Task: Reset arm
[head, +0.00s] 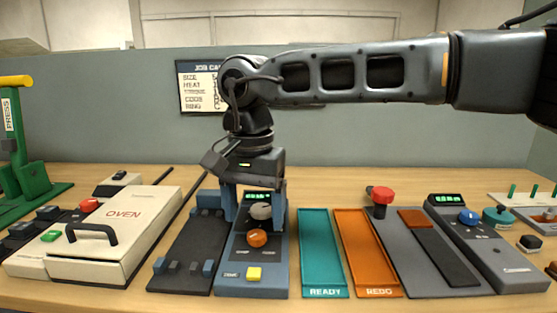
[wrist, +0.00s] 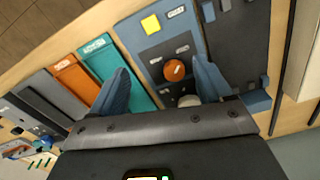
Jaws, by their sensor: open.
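My gripper (head: 252,200) hangs pointing down over the blue control box (head: 265,276). Its two blue fingers are apart, with nothing seen between them but the box face below. In the wrist view my gripper (wrist: 165,90) is spread over the same box (wrist: 150,62). The box has an orange knob (head: 257,238), a grey knob (head: 261,211), a yellow button (head: 254,273) and a small green display. The grey knob (wrist: 189,100) is partly hidden by my gripper in the wrist view. I cannot tell whether a finger touches the box.
A teal READY tray (head: 322,250) and an orange REDO tray (head: 366,250) lie to the right. Beyond are a grey panel with a red button (head: 382,196) and a dial box (head: 490,250). A dark plate (head: 185,265) and white oven (head: 120,228) are left, near a green press (head: 20,150).

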